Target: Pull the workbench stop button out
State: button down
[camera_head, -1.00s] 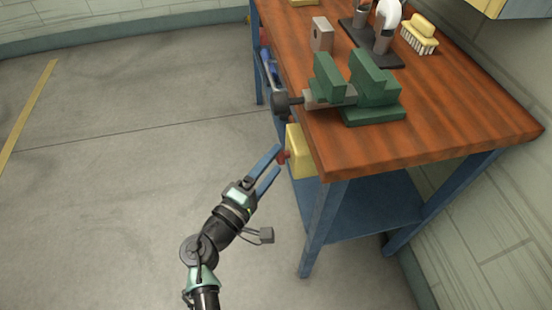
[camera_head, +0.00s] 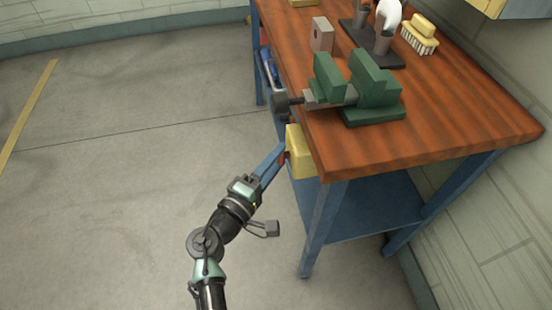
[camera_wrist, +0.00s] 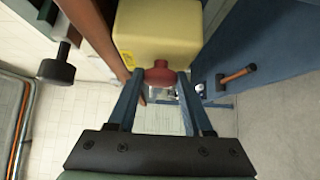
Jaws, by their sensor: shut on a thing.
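The stop button (camera_wrist: 160,73) is a red knob on the face of a yellow box (camera_wrist: 165,32). The yellow box (camera_head: 299,150) is fixed at the left side of the workbench (camera_head: 440,135), below the wooden top. My gripper (camera_wrist: 159,80) has its two blue fingers shut on the red knob, one on each side. In the head view my gripper (camera_head: 281,158) reaches the front of the box, and the fingers hide most of the red knob.
A green vise (camera_head: 365,95) sits on the bench top above the box, with its dark handle end (camera_head: 281,103) jutting out past the edge. A brush (camera_head: 420,35) lies farther back. The floor at left is clear.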

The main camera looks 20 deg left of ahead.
jog(key=shift+s+a+b, duration=0.4)
jog(key=shift+s+a, duration=0.15)
jog(key=shift+a, duration=0.25)
jog(key=shift+c, duration=1.5)
grip_release()
jog(key=s+a, duration=0.2)
jog(key=s, duration=1)
jog(key=shift+s+a, duration=0.2)
jog(key=shift+s, duration=0.2)
